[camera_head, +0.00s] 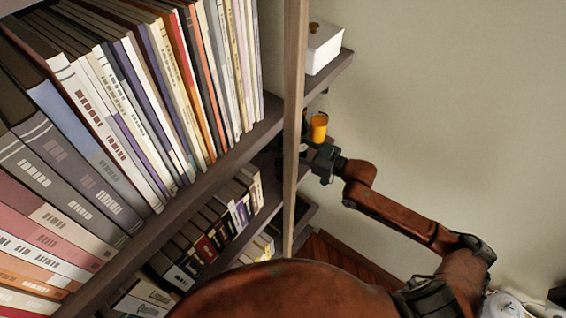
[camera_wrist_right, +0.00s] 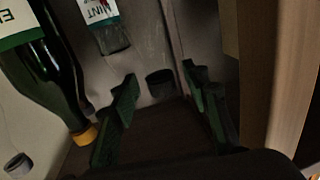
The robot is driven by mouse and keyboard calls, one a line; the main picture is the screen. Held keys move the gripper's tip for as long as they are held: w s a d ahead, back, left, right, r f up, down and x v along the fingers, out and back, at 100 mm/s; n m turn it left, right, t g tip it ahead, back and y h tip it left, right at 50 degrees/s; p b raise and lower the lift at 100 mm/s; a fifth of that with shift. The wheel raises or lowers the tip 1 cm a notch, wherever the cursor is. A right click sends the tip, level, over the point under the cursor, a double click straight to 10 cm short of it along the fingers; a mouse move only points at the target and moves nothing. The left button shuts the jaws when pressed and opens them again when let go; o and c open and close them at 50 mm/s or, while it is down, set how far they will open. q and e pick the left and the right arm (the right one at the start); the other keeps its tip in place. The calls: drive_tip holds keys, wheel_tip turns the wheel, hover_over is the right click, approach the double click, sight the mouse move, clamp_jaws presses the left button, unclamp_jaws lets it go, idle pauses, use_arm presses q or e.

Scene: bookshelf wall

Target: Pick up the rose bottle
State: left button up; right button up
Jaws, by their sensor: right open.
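No bottle in view can be read as rose. In the right wrist view, a dark green bottle (camera_wrist_right: 50,75) with a pale label and an orange-yellow cap (camera_wrist_right: 84,135) is at the left, outside the fingers. Beside it is a second bottle (camera_wrist_right: 115,38), its white label partly reading "INT". A dark round cap-like piece (camera_wrist_right: 160,83) shows between the fingertips; which bottle it belongs to is unclear. My right gripper (camera_wrist_right: 160,90) is open around it. In the head view my right gripper (camera_head: 322,160) is by the shelf, just below an orange item (camera_head: 319,127). My left gripper is out of view.
A wooden upright (camera_head: 295,120) stands left of my right gripper. A white box (camera_head: 323,46) sits on the shelf board (camera_head: 330,75) above it. Rows of books (camera_head: 130,100) fill the left shelves. The wall (camera_head: 450,90) at the right is bare.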

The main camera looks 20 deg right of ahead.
drive_tip(key=shift+w+a, duration=0.4)
drive_tip(key=shift+s, duration=0.1)
drive_tip(key=shift+c, duration=0.6)
clamp_jaws()
drive_tip(key=shift+r, duration=0.1)
